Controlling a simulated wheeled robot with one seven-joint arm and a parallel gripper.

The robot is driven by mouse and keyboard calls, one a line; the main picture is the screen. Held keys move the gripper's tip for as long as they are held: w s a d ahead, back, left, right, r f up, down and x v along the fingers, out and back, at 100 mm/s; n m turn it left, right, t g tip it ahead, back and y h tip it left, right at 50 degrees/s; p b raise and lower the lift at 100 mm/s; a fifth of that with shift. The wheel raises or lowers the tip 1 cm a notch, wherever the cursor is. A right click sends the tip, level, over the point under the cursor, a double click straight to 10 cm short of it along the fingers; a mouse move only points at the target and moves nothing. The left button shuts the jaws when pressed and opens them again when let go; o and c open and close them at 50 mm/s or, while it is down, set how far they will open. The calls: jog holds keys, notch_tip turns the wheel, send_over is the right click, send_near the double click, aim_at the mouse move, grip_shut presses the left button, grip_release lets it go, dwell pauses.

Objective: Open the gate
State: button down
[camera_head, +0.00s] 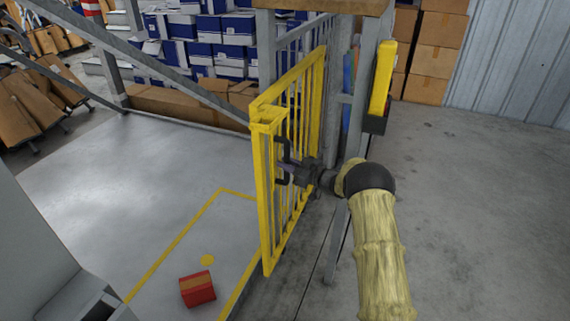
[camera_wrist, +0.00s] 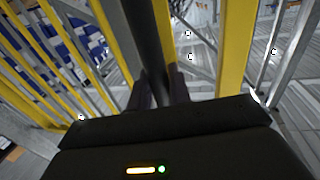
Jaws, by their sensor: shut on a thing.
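The yellow barred gate (camera_head: 312,110) stands upright in the middle of the head view, along the edge of the grey floor area. Its near end has a thick yellow upright with a cap. A dark handle (camera_head: 279,150) is fixed to the gate near that end. My gripper (camera_head: 288,170) is at the handle and shut on it. In the wrist view, my gripper's dark fingers (camera_wrist: 158,86) close around the dark handle bar (camera_wrist: 146,38), with yellow gate bars (camera_wrist: 236,45) on both sides. I cannot tell how far the gate is swung.
A grey metal post (camera_head: 350,190) with a yellow box (camera_head: 382,78) stands right of the gate. A red box (camera_head: 197,289) lies on the floor at left, near yellow floor lines. Blue-and-white boxes (camera_head: 205,40) are stacked behind. Open floor (camera_head: 470,200) lies at right.

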jog(key=c, duration=1.3)
grip_release()
jog(key=shift+a, duration=0.1)
jog(key=p+v, duration=0.1)
jog(key=v, duration=1.6)
jog(key=shift+s+d+p, duration=0.15)
jog(key=shift+d+p, duration=0.1)
jog(key=shift+p, duration=0.1)
